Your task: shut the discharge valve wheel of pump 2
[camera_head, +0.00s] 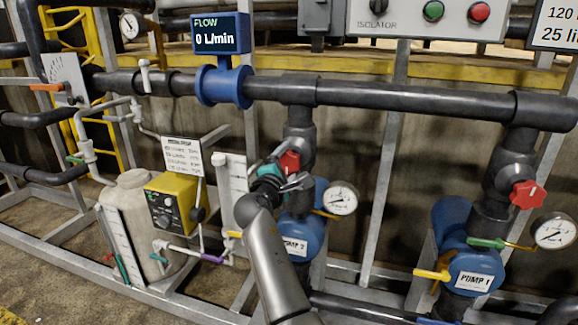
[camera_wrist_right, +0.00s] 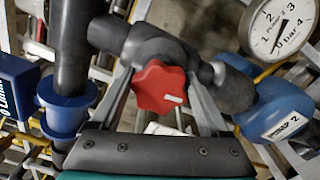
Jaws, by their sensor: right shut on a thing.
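The red valve wheel of pump 2 (camera_head: 289,162) sits on a dark vertical pipe above the blue pump 2 (camera_head: 293,244). In the right wrist view the red lobed wheel (camera_wrist_right: 158,88), with a white mark on its face, lies between my two grey fingers. My right gripper (camera_head: 284,172) is shut on this wheel, a finger on either side. In the head view the gripper partly hides the wheel. The blue flow display (camera_head: 220,36) reads 0 L/min. My left gripper is not in view.
Pump 2's gauge (camera_head: 340,198) is just right of the wheel. Pump 1 (camera_head: 473,279) has its own red wheel (camera_head: 528,195) at the right. A tank (camera_head: 133,222) with a yellow control box (camera_head: 169,203) stands left. A large black pipe (camera_head: 380,94) runs above.

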